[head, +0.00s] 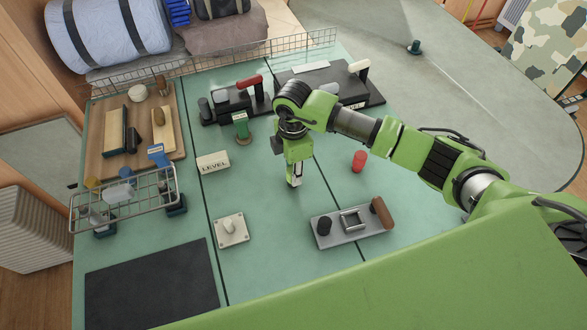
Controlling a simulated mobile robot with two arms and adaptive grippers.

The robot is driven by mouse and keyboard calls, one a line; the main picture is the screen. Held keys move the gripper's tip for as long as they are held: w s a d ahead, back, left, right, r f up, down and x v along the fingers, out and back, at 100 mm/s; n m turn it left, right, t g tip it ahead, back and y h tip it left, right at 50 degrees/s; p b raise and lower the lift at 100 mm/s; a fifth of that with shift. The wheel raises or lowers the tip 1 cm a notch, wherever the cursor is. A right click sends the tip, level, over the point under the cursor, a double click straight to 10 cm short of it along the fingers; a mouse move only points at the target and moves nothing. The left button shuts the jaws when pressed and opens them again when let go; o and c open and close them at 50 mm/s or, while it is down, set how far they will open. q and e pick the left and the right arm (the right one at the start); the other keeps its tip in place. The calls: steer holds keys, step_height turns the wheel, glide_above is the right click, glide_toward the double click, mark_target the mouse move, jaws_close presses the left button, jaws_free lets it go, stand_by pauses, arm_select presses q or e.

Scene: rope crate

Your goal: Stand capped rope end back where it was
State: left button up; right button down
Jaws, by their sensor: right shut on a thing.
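My right gripper (294,181) points down over the middle of the green table. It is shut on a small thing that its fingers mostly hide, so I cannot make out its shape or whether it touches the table. I cannot clearly pick out a capped rope end. A short red cylinder (359,161) is on the table to the right of the gripper, apart from it. My left gripper is not in view.
A grey block with a brown handle (382,213) lies front right, and a white plate with a knob (231,229) front left. A wire basket (172,181) stands further left.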

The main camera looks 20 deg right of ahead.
steer(key=shift+f+b, duration=0.4)
steer(key=shift+f, duration=0.15)
stand_by(0.5)
steer(key=c, duration=1.6)
jaws_free()
steer(key=shift+c, duration=0.2)
step_height(320, 180, up, 12)
